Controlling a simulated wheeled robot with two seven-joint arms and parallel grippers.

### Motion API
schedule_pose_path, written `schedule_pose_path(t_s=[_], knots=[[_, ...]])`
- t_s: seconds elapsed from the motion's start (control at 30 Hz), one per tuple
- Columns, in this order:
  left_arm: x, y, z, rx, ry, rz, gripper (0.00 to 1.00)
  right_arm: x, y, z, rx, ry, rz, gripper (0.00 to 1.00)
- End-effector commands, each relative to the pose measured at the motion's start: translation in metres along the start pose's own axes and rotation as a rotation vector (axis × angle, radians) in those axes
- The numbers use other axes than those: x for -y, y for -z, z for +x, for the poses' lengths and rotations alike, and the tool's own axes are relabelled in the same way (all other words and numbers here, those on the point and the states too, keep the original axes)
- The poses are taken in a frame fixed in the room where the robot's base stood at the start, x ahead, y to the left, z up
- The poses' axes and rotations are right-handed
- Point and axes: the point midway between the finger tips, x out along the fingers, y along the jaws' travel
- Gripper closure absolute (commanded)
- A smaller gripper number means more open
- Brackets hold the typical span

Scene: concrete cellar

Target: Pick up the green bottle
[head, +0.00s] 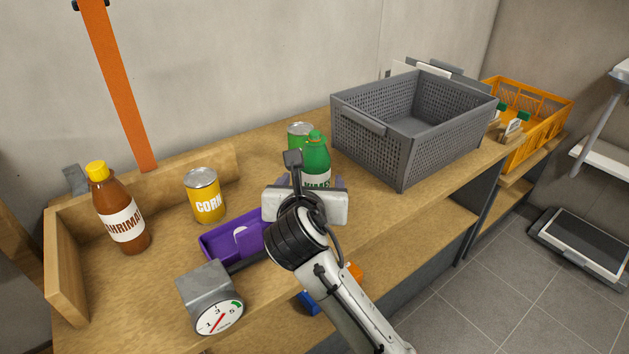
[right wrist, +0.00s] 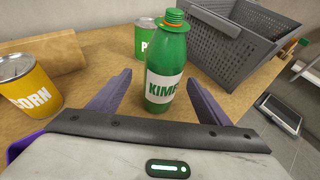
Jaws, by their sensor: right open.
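The green bottle (head: 316,157) stands upright on the wooden bench, with a white label. In the right wrist view the green bottle (right wrist: 165,72) is ahead of my right gripper (right wrist: 158,95), roughly centred between its two purple fingers. The fingers are spread apart, and gaps show between them and the bottle. In the head view my right gripper (head: 311,184) is in front of the bottle, and its body hides the bottle's lower part. My left gripper is in neither view.
A green can (head: 300,132) stands just behind the bottle. A grey basket (head: 365,145) is close on the right. A corn can (head: 205,196), a brown bottle (head: 121,212), a purple tray (head: 218,242) and a gauge (head: 212,294) are to the left.

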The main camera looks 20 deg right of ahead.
Motion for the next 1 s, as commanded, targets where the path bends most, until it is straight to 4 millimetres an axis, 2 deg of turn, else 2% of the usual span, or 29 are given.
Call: schedule_pose_path(t_s=[0.2, 0.3, 0.6, 0.9, 1.0], knots=[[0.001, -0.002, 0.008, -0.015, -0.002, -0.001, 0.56, 0.004, 0.002, 0.034, 0.000, 0.001, 0.001, 0.29], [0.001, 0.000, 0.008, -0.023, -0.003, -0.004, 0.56, 0.004, 0.002, 0.043, 0.000, 0.000, 0.001, 0.29], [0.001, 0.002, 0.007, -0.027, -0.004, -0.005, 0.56, 0.004, 0.000, 0.047, 0.000, 0.000, 0.000, 0.31], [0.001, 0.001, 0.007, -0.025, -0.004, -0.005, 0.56, 0.004, 0.001, 0.047, 0.000, 0.000, 0.000, 0.81], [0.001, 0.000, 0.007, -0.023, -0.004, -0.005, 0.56, 0.004, -0.001, 0.046, 0.003, -0.001, 0.001, 0.82]])
